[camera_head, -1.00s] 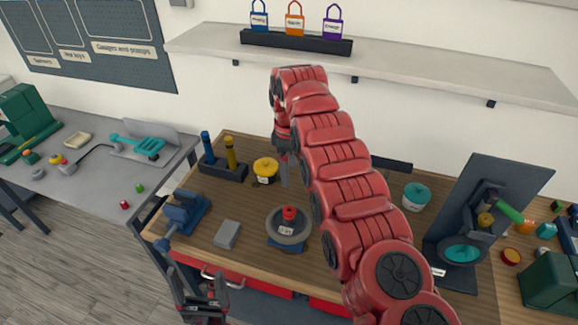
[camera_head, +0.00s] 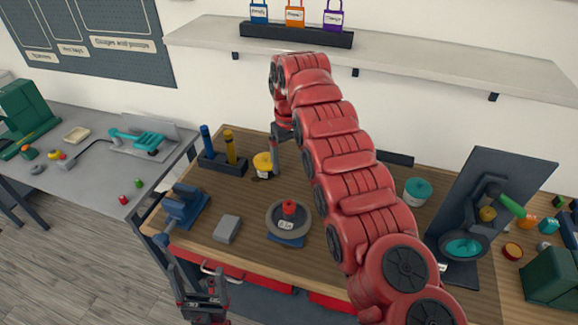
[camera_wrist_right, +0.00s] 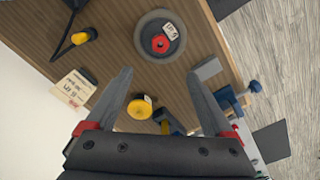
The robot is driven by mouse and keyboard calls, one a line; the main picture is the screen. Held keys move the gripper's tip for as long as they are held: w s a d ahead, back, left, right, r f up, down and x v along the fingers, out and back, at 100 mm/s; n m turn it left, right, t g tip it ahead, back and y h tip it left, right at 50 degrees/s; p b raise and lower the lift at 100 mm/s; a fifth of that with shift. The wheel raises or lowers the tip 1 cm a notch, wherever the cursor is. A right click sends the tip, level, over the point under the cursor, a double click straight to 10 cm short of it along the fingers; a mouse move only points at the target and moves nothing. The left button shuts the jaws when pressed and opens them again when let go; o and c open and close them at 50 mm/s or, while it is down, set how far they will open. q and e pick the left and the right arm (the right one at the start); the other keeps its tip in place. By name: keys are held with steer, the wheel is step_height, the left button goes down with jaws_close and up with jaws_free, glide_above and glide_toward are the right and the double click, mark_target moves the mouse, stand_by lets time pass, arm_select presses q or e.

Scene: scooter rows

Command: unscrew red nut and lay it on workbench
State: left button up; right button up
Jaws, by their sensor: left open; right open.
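The red nut (camera_head: 289,207) sits at the centre of a grey round wheel (camera_head: 289,228) with a small white label, on the wooden workbench (camera_head: 330,238). The nut also shows in the right wrist view (camera_wrist_right: 160,43), beyond my fingertips. My right gripper (camera_head: 275,170) is open and empty above the bench, behind and left of the wheel; its two fingers spread wide in the wrist view (camera_wrist_right: 160,95). My left gripper (camera_head: 203,290) is low at the front left, off the bench's front edge, open and empty.
A yellow-lidded pot (camera_head: 263,164) stands near my right gripper, with a holder of blue and yellow posts (camera_head: 222,162) beside it. A grey block (camera_head: 227,229) and blue vise (camera_head: 186,207) lie left of the wheel. A dark upright stand (camera_head: 475,215) is at right.

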steer(key=b, duration=0.9)
glide_above(289, 201)
steer(key=s, duration=0.1)
steer(key=f, duration=1)
steer(key=shift+s+a+f, duration=0.1)
steer(key=shift+s, duration=0.1)
steer(key=f, duration=0.3)
steer(key=f+p, duration=0.1)
steer(key=f, duration=0.2)
steer(key=shift+d+f, duration=0.2)
steer(key=shift+f, duration=0.05)
steer(key=shift+a+f, duration=0.1)
steer(key=shift+f, duration=0.25)
jaws_close()
steer(key=n+p, duration=0.1)
steer(key=n, duration=0.2)
steer(key=shift+r+p, duration=0.2)
steer(key=shift+p, duration=0.1)
steer(key=shift+c, duration=0.2)
jaws_free()
steer(key=shift+f, duration=0.15)
